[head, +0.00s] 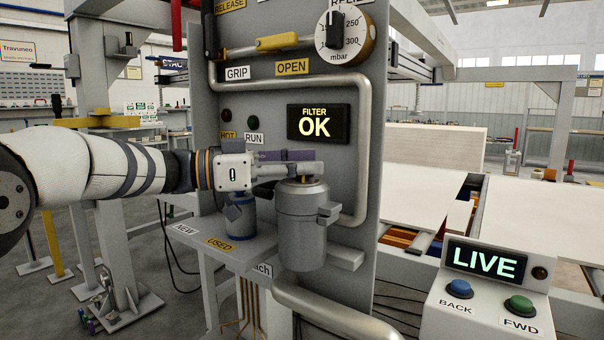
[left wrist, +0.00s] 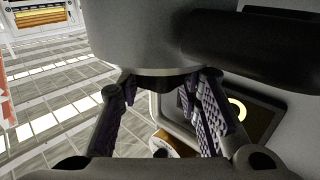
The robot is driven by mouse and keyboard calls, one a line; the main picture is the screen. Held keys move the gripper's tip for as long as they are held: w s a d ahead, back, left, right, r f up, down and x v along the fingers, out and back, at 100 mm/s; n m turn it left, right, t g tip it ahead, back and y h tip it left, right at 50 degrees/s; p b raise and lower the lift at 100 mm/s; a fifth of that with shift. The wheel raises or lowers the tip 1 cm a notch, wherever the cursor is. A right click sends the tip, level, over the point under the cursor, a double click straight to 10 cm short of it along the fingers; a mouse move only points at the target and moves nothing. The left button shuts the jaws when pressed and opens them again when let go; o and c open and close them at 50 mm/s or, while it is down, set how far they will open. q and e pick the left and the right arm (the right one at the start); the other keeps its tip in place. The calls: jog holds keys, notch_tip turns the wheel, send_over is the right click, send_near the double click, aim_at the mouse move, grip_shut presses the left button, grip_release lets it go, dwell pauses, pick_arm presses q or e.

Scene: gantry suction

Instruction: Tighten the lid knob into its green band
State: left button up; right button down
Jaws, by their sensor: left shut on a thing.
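The grey filter canister (head: 301,235) is mounted upright on the front of the grey panel, with a clamp lug at its right side. My left gripper (head: 304,167) lies level across the top of the lid, its arm coming in from the left. Its fingers are shut on the lid knob, which they mostly hide in the head view. In the left wrist view, the canister (left wrist: 145,35) fills the top, and the dark knob (left wrist: 158,81) shows between the purple-padded fingers (left wrist: 162,95). I cannot make out the green band. My right gripper is not in view.
A blue-grey filter (head: 239,218) stands on the shelf (head: 212,240) left of the canister. The display (head: 318,123) reads FILTER OK. A bent pipe (head: 364,150) runs close to the canister's right. The control box (head: 492,300) with LIVE display stands at the lower right.

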pick_arm(q)
jog(key=o, duration=1.2)
jog(key=v, duration=1.2)
